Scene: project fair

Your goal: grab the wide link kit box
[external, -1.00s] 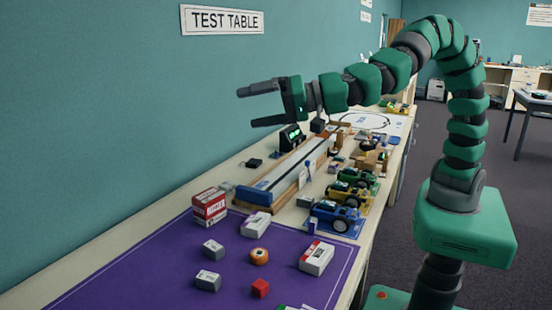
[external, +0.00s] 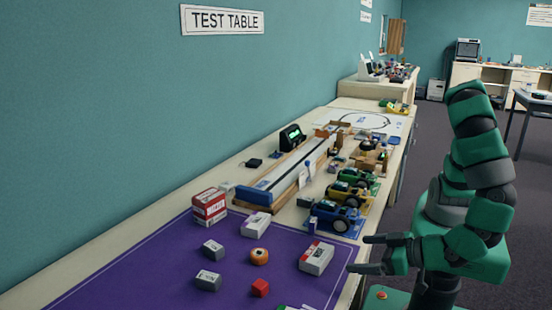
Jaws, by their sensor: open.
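Several boxes lie on the purple mat (external: 150,270); their labels are too small to read, so I cannot tell for sure which is the wide link kit box. A wide, flat white box with a red end (external: 316,259) lies near the mat's right edge. A smaller white box (external: 256,224) lies near the mat's far edge. A taller red and white box (external: 209,207) stands at the far left. My gripper (external: 364,253) is open and empty at the table's front edge, its fingers pointing left toward the flat red-ended box, apart from it.
Small grey boxes (external: 208,281), an orange roll (external: 259,257) and a red cube (external: 260,288) lie on the mat left of the flat box. Toy cars (external: 338,217) and a long track (external: 285,170) stand beyond the mat.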

